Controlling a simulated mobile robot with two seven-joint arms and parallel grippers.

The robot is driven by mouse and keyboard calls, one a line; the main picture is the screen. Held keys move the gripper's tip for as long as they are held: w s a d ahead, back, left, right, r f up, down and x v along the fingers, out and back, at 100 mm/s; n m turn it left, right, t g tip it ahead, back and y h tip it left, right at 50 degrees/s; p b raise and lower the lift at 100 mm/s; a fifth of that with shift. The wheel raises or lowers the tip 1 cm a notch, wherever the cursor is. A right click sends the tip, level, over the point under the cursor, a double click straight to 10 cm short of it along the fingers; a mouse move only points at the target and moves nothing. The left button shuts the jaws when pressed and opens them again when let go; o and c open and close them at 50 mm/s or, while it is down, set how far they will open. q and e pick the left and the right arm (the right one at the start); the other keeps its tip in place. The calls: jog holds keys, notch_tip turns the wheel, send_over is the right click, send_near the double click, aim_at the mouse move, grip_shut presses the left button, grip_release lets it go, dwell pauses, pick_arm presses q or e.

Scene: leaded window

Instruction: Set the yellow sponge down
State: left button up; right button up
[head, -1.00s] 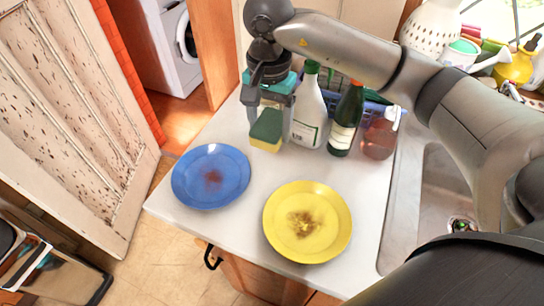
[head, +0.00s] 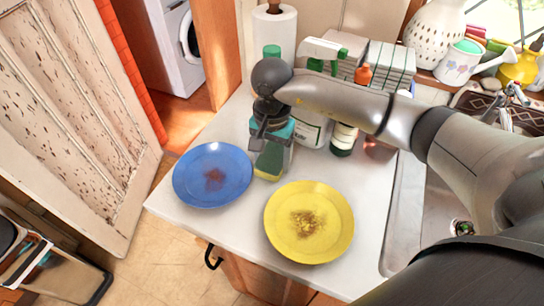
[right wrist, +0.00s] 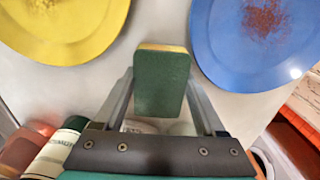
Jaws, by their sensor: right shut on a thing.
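The yellow sponge (head: 267,161), with a dark green scouring face, is in my right gripper (head: 270,172), which points down over the counter behind the gap between the two plates. In the right wrist view the sponge (right wrist: 162,82) sits between the two fingers, green face toward the camera, with a thin yellow edge at its far end. The gripper is shut on it. I cannot tell whether its underside touches the counter. My left gripper is not in view.
A blue plate (head: 212,175) and a yellow plate (head: 309,222), both with brown stains, lie on the white counter (head: 183,226). Bottles, partly hidden by my arm, stand close behind and right of the gripper. A paper towel roll (head: 274,40) stands at the back.

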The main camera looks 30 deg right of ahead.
jog(key=shift+f, duration=0.15)
jog(key=o, duration=1.2)
jog(key=shift+o, duration=0.2)
